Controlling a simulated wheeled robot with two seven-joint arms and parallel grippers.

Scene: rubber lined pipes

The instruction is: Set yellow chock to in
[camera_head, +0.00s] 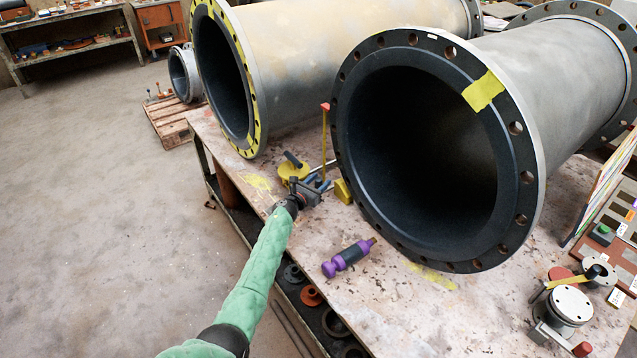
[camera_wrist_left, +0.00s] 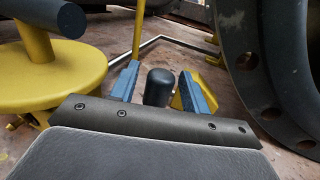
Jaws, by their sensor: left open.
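The yellow chock (camera_head: 343,191) is a small wedge on the table at the near-left foot of the right-hand big pipe (camera_head: 430,150). My left gripper (camera_head: 319,183) is open just left of the chock, low over the table. In the left wrist view, a black rounded knob (camera_wrist_left: 158,88) stands between the blue fingers of my left gripper (camera_wrist_left: 160,74), with gaps on both sides. A yellow piece (camera_wrist_left: 178,102) shows partly behind the right finger; I cannot tell whether the knob belongs to it. My right gripper is not in view.
A yellow round piece with a dark handle (camera_head: 293,169) stands left of the gripper. A thin yellow post (camera_head: 324,145) with a red top rises behind. A purple tool (camera_head: 348,258) lies in front. The pipe's flange (camera_wrist_left: 265,85) is close on the right.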

